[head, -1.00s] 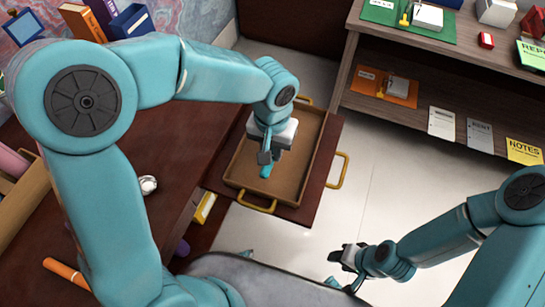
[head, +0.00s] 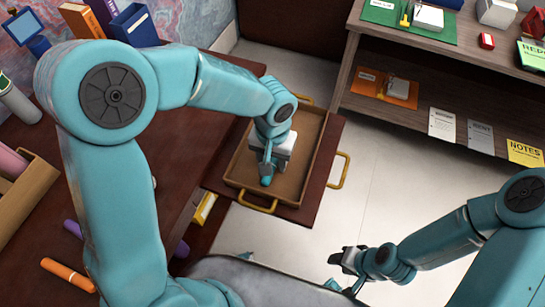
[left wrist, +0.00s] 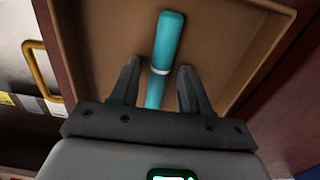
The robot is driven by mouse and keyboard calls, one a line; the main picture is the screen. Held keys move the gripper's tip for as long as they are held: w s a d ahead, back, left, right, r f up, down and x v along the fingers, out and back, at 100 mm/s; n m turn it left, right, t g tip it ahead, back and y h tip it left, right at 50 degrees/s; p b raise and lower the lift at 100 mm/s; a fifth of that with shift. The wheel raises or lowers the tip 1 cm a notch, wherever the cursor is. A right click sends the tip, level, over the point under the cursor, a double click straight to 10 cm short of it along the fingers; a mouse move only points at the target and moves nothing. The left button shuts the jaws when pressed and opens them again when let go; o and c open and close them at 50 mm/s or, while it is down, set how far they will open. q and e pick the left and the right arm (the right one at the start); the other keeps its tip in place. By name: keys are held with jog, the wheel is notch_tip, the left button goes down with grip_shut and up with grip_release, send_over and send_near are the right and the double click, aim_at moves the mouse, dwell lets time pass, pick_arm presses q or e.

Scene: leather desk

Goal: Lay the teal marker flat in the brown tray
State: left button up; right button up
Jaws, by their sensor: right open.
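The teal marker (left wrist: 168,38), with a pale band, lies in the brown tray (head: 309,145). Its end also shows in the head view (head: 266,181). My left gripper (head: 267,168) is over the tray, pointing down. In the left wrist view its fingers (left wrist: 158,68) stand open on either side of the marker, with a gap on both sides. The marker's near end is hidden behind the gripper body. My right gripper (head: 343,260) is open and empty above the pale floor, away from the tray.
The tray has yellow handles (head: 339,170). A dark red-brown desk (head: 190,140) lies left, with an orange marker (head: 68,275) and purple marker (head: 73,229) on it. A wooden shelf (head: 440,90) stands at upper right. Pale floor between is clear.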

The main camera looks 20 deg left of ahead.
pick_arm(q)
jog(key=shift+r, duration=0.1)
jog(key=shift+w+r+p, duration=0.1)
jog(key=shift+r+p, duration=0.15)
jog(key=shift+p, duration=0.05)
notch_tip(320, 180, up, 12)
jog(key=p, duration=0.1)
jog(key=shift+f, duration=0.15)
dwell(0.3)
